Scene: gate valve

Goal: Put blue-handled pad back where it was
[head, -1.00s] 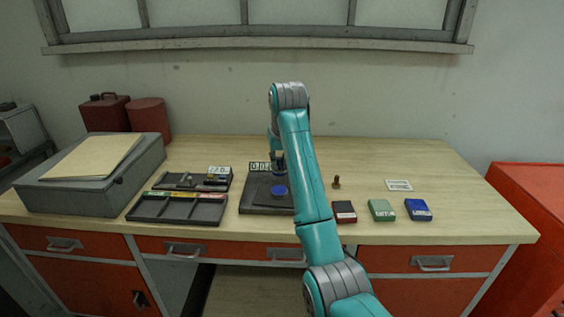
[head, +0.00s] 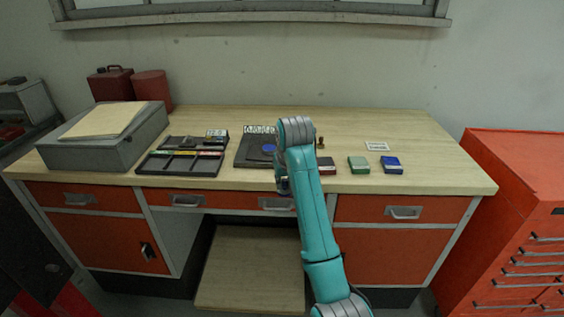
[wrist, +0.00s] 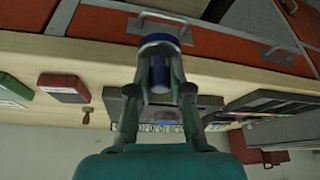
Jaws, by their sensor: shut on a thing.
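My gripper (wrist: 159,80) is shut on the blue-handled pad (wrist: 157,40) in the wrist view. The pad's blue handle is between the fingers, and its round blue-rimmed head points away from my palm. In the head view my gripper (head: 283,184) is in front of the bench's front edge, partly hidden by my arm. The held pad is too hidden there to make out. A compartment tray (head: 163,170) with red, yellow and green labels lies on the bench left of my gripper. Behind it a smaller dark tray (head: 172,143) holds some small items.
A dark board (head: 247,157) with a blue disc (head: 268,148) lies behind my gripper. Right of my arm are a brass stamp (head: 320,143), a white card (head: 377,146) and red (head: 327,167), green (head: 358,165) and blue (head: 391,165) boxes. A grey case (head: 110,145) stands left.

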